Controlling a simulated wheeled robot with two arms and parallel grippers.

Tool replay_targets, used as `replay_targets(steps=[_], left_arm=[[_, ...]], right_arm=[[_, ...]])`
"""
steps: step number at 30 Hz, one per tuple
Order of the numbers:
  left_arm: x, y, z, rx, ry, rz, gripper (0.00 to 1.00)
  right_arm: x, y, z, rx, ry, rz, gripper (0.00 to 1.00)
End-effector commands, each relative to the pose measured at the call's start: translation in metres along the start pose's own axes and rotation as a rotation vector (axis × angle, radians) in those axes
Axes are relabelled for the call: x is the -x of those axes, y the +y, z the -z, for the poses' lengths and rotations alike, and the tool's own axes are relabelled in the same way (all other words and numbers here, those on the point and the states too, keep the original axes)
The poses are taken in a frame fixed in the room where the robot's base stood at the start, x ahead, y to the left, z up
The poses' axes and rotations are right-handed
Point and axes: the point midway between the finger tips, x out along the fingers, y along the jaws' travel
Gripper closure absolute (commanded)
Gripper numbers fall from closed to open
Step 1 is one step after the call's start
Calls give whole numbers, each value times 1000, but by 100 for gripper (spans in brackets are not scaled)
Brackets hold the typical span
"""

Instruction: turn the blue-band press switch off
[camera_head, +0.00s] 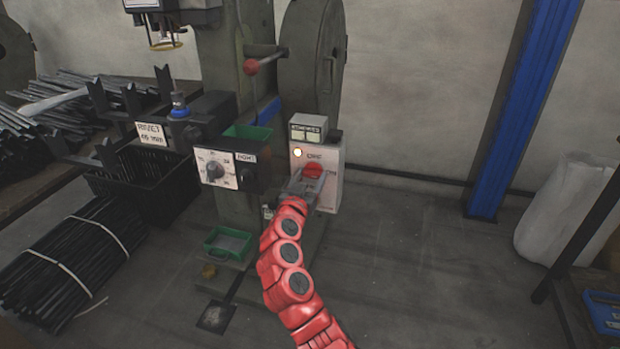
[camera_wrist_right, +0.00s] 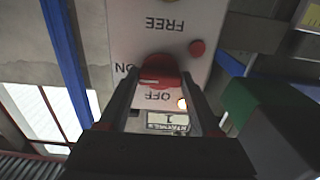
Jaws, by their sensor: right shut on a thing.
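The press (camera_head: 222,65) is a green-grey machine with a blue band (camera_head: 268,112) on its column. Its pale switch box (camera_head: 331,192) carries a red rotary switch (camera_head: 313,170), with OFF above it and ON to its right. My right gripper (camera_head: 308,179) reaches it from the front. In the right wrist view, which shows the box upside down, my right gripper (camera_wrist_right: 160,92) has its fingers on both sides of the red switch (camera_wrist_right: 160,69), shut on it. A pale mark shows on the knob; its exact setting is unclear. The lamp (camera_head: 298,152) glows. My left gripper is out of view.
A dial box (camera_head: 228,168) stands just left of the switch box. A green tray (camera_head: 229,244) sits low in front of the press. Black rods (camera_head: 68,262) lie at the left. A blue post (camera_head: 523,105) stands right, with clear floor before it.

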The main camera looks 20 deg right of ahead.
Motion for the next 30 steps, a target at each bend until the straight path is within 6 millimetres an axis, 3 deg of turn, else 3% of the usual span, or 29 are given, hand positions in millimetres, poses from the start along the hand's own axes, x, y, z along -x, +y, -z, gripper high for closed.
replay_targets(steps=[11,30], left_arm=[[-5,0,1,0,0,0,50],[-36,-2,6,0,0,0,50]], right_arm=[[0,0,0,119,-1,1,91],[1,-1,2,698,-3,2,91]])
